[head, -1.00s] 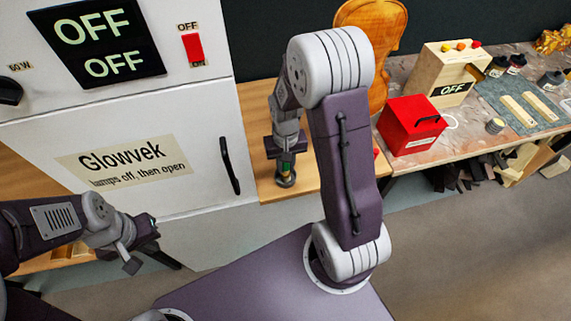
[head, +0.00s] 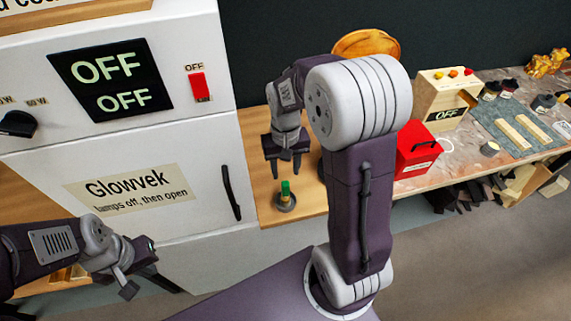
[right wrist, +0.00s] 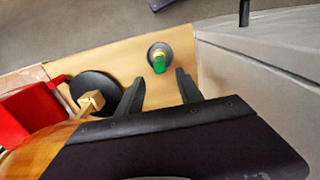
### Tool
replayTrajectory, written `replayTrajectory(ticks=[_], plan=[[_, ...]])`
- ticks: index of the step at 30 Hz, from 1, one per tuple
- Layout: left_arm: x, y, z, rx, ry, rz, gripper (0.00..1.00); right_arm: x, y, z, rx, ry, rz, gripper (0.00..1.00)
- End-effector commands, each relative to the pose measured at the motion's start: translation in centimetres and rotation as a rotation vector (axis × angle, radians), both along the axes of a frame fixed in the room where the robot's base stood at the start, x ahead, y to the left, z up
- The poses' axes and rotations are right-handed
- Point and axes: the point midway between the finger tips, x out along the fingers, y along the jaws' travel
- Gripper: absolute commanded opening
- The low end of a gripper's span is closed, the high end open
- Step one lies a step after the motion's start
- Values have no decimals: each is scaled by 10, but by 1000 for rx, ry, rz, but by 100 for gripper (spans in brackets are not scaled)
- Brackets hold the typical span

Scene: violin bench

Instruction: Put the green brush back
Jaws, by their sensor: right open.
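The green brush (head: 285,188) stands upright in a small round grey holder (head: 286,204) on the wooden bench top, just right of the white cabinet. It also shows in the right wrist view (right wrist: 159,64), seated in the holder. My right gripper (head: 285,168) is open and empty above the brush, its fingers pointing down and apart from it. In the right wrist view the two fingers (right wrist: 158,85) are spread, with the brush beyond the gap. My left gripper (head: 150,268) is at the lower left in front of the cabinet; its fingers are not clear.
The white cabinet (head: 215,150) reads OFF and has a black handle (head: 231,192). A red box (head: 417,150) and a wooden box marked OFF (head: 440,98) stand to the right. A dark disc with a wooden block (right wrist: 92,102) is beside the brush.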

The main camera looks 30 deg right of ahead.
Motion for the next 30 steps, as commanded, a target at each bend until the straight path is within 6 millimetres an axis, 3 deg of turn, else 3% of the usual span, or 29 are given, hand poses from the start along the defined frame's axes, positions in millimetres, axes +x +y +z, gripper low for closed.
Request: replayTrajectory(ticks=[3,8,12,17,30], plan=[[0,0,2,0,0,0,0,0,0,9,0,-1,0,43],[0,0,1,0,0,0,0,-7,5,7,1,-3,17,43],[0,0,1,0,0,0,0,-47,33,-15,7,-51,123,43],[0,0,2,0,0,0,0,-82,48,-32,7,-97,207,43],[0,0,6,0,0,0,0,-85,49,-30,6,-103,212,43]])
